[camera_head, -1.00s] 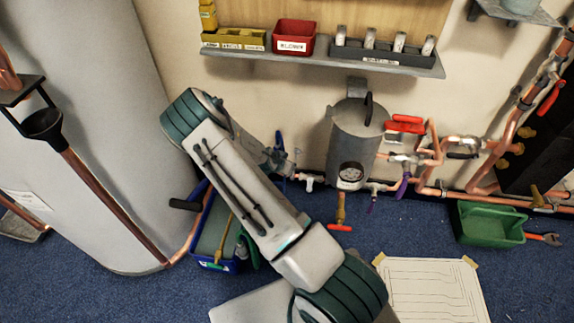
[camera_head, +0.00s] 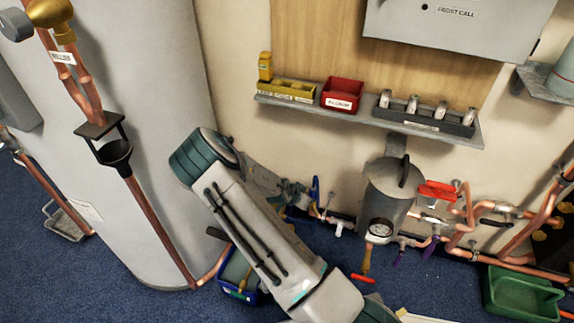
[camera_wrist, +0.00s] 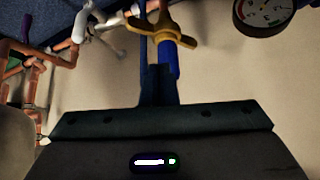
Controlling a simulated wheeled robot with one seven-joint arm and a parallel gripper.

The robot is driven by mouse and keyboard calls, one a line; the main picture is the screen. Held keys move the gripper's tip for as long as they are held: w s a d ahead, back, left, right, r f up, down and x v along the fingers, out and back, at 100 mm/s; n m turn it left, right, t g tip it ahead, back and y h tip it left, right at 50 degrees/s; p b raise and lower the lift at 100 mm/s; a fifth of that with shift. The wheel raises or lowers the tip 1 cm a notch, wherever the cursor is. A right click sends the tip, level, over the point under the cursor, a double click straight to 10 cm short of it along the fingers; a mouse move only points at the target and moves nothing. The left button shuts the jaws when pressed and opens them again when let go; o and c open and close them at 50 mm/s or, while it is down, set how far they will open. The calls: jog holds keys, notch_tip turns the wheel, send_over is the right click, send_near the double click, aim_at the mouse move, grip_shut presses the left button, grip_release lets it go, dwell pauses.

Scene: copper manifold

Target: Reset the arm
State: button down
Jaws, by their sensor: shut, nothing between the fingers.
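My gripper (camera_head: 300,196) is at the end of my folded arm, low in front of the wall pipework, and is partly hidden behind the arm in the head view. In the wrist view my gripper (camera_wrist: 159,80) has its fingers together. A blue part (camera_wrist: 168,60) and a brass wing-shaped handle (camera_wrist: 160,30) show just beyond the fingertips. I cannot tell whether the fingers touch them. A blue lever (camera_head: 316,188) stands beside the gripper in the head view.
A shelf (camera_head: 350,112) with bins hangs above. A large pale cylinder (camera_head: 150,150) stands left. A blue bin (camera_head: 240,275) and green tray (camera_head: 522,293) are on the floor.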

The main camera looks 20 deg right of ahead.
jog(key=s+a+r+n+g+y+p, duration=0.1)
jog(key=s+a+r+y+p, duration=0.3)
jog(key=r, duration=0.8)
jog(key=s+a+r+n+y+p, duration=0.1)
jog(key=s+a+r+n+p, duration=0.3)
jog(key=r, duration=0.7)
jog(key=s+a+r+m+g+y+p, duration=0.15)
jog(key=r+p, duration=0.45)
jog(key=r, duration=0.6)
jog(key=s+r+n+p, duration=0.3)
jog(key=s+r+p, duration=0.2)
jog(key=s+r, duration=0.4)
jog(key=s+r+n+p, duration=0.4)
jog(key=s+r, duration=0.6)
jog(key=r, duration=0.7)
jog(key=shift+s+r+t+p, duration=0.15)
jog(key=shift+r+t+p, duration=0.25)
jog(key=shift+p, duration=0.75)
jog(key=shift+d+n, duration=0.1)
jog(key=shift+n, duration=0.15)
